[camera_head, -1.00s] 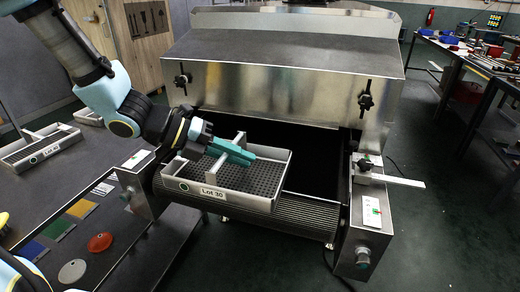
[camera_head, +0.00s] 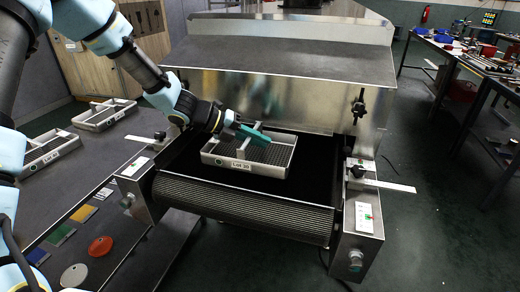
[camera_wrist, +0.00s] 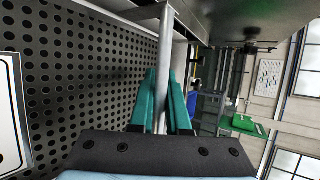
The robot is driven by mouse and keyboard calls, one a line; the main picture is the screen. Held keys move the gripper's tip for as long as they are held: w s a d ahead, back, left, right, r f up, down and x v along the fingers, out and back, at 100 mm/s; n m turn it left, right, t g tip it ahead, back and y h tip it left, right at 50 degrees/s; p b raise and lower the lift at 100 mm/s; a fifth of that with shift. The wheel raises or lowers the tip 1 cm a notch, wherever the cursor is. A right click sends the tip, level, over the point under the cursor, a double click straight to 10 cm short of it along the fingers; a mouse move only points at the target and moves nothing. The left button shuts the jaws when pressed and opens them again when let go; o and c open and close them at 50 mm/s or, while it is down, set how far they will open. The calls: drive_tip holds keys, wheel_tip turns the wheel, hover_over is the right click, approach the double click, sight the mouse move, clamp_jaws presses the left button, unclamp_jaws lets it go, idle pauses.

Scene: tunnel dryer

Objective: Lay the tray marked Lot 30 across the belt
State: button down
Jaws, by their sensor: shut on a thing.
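The tray marked Lot 30 (camera_head: 232,163) is a grey metal frame with a perforated dark bottom and a bar across it. It is over the black belt (camera_head: 190,167), in front of the dryer hood; I cannot tell whether it touches the belt. My gripper (camera_head: 256,132), with green fingers, is shut on the tray's bar. In the wrist view the fingers (camera_wrist: 163,100) stand on both sides of the bar (camera_wrist: 164,60), and the perforated bottom (camera_wrist: 75,75) fills the left side. The tray's label (camera_wrist: 12,115) shows only in part there.
The steel hood (camera_head: 270,90) stands behind the tray. Side posts with white cards (camera_head: 364,216) flank the belt, and a flat arm (camera_head: 388,184) sticks out at the right. Two other trays (camera_head: 50,150) (camera_head: 104,114) lie on the left table, with coloured plates and discs nearby.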

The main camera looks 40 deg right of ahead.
sight(263, 152)
wheel_tip(263, 152, down, 3)
drive_tip(key=shift+d+f, duration=0.1)
drive_tip(key=shift+f, duration=0.05)
drive_tip(key=shift+w+d+f+p, duration=0.2)
drive_tip(key=shift+d+f+p, duration=0.05)
drive_tip(key=shift+f+p, duration=0.1)
drive_tip(key=c, duration=0.9)
unclamp_jaws()
drive_tip(key=b+v, duration=0.1)
drive_tip(key=v, duration=1.1)
